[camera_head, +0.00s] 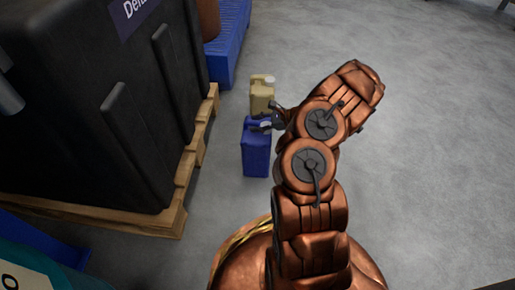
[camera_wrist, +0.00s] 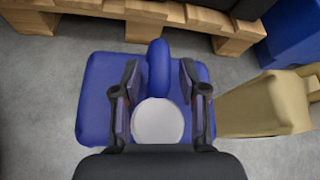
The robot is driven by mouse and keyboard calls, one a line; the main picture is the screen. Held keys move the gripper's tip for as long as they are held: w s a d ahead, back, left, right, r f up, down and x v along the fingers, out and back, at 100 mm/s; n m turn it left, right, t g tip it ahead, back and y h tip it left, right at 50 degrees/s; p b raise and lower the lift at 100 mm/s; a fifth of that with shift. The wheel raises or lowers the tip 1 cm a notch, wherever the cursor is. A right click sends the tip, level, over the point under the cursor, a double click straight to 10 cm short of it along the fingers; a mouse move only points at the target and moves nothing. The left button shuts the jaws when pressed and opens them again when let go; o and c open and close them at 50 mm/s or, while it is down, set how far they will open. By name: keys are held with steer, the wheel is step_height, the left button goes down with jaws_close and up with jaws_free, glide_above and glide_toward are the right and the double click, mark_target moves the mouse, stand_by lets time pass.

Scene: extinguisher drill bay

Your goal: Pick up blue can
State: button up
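The blue can (camera_head: 256,153) stands upright on the floor, left of my arm in the head view. It fills the middle of the wrist view, with its blue body (camera_wrist: 98,98), raised handle (camera_wrist: 158,62) and pale round cap (camera_wrist: 158,122) seen from above. My gripper (camera_wrist: 159,72) is over the can, with one finger on each side of the handle and gaps between. The fingers are open. In the head view my gripper (camera_head: 268,121) is at the can's top, partly hidden by my arm.
A beige can (camera_head: 262,95) stands right behind the blue one; it is close on the right in the wrist view (camera_wrist: 265,105). A large black tank (camera_head: 100,110) sits on a wooden pallet (camera_head: 180,190) to the left. A blue container (camera_head: 228,45) is farther back. Floor at right is clear.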

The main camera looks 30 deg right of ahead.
jaws_close()
steer(key=shift+r, duration=0.15)
stand_by(0.5)
